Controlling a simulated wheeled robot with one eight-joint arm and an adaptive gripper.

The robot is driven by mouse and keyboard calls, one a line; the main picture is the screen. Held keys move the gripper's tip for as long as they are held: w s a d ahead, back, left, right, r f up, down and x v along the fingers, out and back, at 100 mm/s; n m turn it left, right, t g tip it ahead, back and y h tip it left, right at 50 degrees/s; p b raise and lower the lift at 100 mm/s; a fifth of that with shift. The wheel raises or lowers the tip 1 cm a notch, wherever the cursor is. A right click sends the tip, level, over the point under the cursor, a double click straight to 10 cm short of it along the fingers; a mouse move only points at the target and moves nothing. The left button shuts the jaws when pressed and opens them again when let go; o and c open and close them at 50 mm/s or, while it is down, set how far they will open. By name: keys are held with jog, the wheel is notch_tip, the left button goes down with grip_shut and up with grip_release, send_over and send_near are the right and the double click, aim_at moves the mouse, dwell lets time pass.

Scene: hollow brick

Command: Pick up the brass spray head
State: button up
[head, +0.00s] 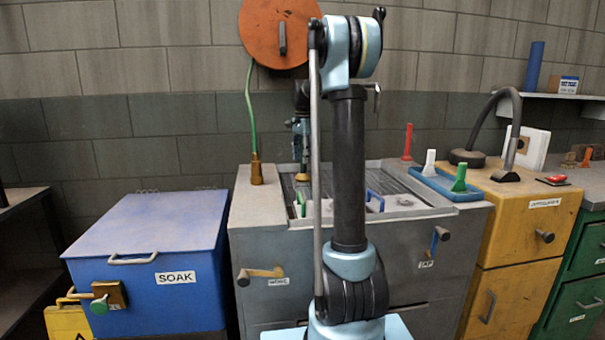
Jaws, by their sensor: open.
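A small brass-coloured piece (302,176), which looks like the spray head, shows at the back left of the grey sink unit. My gripper (301,158) points down just above it, partly hidden behind my arm. The jaws are open; I cannot tell whether the piece is between the fingertips or touching them. An orange-brown fitting (256,171) at the end of a green hose (251,110) stands upright on the unit's left top, to the left of my gripper.
An orange reel (280,32) hangs on the wall above. A blue SOAK box (155,250) stands left. Right are a blue tray (430,180) with green and white pieces, a red piece (407,142), and a yellow cabinet (530,215) with a curved black spout (512,125).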

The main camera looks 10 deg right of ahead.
jog(key=shift+f, duration=1.45)
grip_shut()
jog(key=shift+r, duration=0.1)
notch_tip(320, 180, up, 10)
jog(key=shift+f, duration=0.1)
